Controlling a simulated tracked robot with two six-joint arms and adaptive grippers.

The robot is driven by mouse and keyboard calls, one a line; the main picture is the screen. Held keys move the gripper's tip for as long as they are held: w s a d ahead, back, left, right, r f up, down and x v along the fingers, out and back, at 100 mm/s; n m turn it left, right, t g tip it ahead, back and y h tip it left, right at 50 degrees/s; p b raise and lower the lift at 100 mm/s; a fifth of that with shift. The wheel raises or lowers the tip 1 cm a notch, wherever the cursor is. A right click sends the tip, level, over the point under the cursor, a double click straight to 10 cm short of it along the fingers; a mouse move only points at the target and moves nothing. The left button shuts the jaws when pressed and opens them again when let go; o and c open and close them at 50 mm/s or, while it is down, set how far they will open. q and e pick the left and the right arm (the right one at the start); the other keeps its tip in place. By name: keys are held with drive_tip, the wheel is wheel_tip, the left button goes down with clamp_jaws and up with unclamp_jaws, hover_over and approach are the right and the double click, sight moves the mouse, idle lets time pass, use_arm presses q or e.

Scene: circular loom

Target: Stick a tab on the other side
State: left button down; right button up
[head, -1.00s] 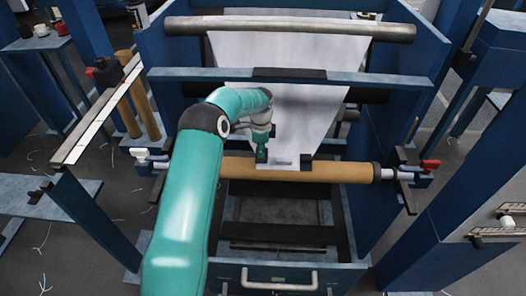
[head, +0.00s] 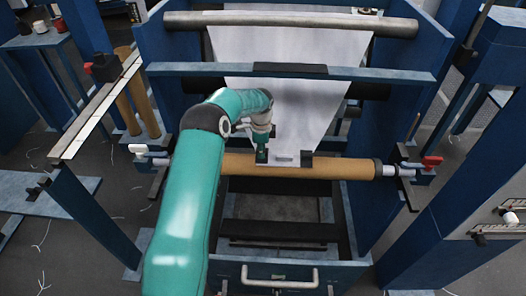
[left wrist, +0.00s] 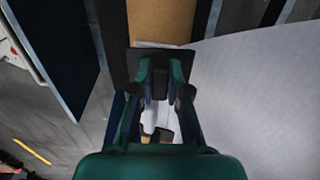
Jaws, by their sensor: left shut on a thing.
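A white web (head: 300,110) hangs down from the upper roller and narrows to the brown core tube (head: 345,169), where its lower end lies. A dark tab (head: 306,159) sits at the web's lower right corner on the tube. My left gripper (head: 262,157) is at the web's lower left corner, at the tube. It is shut on a dark tab, which shows as a black piece (left wrist: 118,68) around the fingertips in the left wrist view. That view also shows the tube (left wrist: 160,22) and the web (left wrist: 260,90). Whether this tab touches the tube is hard to tell. My right gripper is out of view.
A blue crossbar (head: 390,76) with a dark middle block spans the frame above the tube. A red-handled clamp (head: 431,161) is at the tube's right end, a white-handled one (head: 139,149) at its left. A drawer with a handle (head: 280,278) lies below.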

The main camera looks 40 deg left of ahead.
use_arm(q)
drive_tip(key=shift+f, duration=0.15)
drive_tip(key=c, duration=1.1)
unclamp_jaws()
drive_tip(key=r, duration=1.1)
drive_tip(key=shift+s+d+r, duration=0.25)
drive_tip(key=shift+d+r, duration=0.05)
drive_tip(key=shift+r, duration=0.1)
